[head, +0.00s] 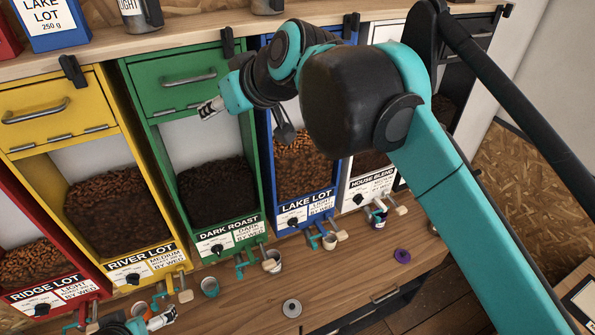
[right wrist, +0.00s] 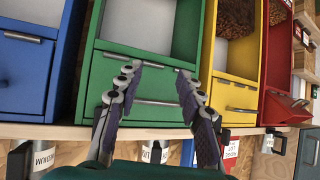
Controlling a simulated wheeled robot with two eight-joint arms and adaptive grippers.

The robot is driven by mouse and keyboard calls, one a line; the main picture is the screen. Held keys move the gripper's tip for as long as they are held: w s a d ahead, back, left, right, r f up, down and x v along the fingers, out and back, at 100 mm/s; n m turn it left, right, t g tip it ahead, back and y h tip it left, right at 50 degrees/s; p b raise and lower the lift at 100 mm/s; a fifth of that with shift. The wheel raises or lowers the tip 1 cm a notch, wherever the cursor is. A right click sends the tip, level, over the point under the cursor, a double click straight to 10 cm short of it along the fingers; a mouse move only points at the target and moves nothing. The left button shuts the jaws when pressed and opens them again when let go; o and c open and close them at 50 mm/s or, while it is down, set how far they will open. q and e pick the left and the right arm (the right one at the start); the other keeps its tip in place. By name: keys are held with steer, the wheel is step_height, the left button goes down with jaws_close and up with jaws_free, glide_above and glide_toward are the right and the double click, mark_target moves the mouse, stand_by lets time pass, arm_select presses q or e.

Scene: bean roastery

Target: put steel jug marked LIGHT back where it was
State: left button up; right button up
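The steel jug marked LIGHT (head: 133,16) stands on the wooden shelf above the bins, at the top left of the head view; its top is cut off. A jug with a white label (right wrist: 153,152), upside down in the right wrist view, looks like the same one. My right gripper (head: 208,108) is in front of the green bin's drawer, below the shelf and apart from the jug. In the right wrist view its two fingers (right wrist: 157,76) are spread with nothing between them. My left gripper (head: 163,318) is low at the bottom left; its finger opening is unclear.
Another steel jug (head: 267,5) stands farther right on the shelf (head: 200,34). A blue LAKE LOT box (head: 55,22) is at the left. Below are bean bins with dispensers, several small cups, a purple lid (head: 402,256) and a grey disc (head: 292,308) on the counter.

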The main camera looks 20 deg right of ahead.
steer(key=s+d+f+m+g+h, duration=0.1)
steer(key=s+f, duration=0.4)
steer(key=f, duration=0.6)
steer(key=s+d+f+m+g+h, duration=0.1)
steer(key=s+d+f, duration=0.3)
steer(key=f, duration=0.8)
steer(key=s+d+f+m+g+h, duration=0.1)
steer(key=s+d+f+h, duration=0.1)
steer(key=s+f, duration=0.4)
step_height(320, 180, down, 5)
steer(key=shift+d+f, duration=0.15)
steer(key=shift+d, duration=0.6)
steer(key=shift+s, duration=0.1)
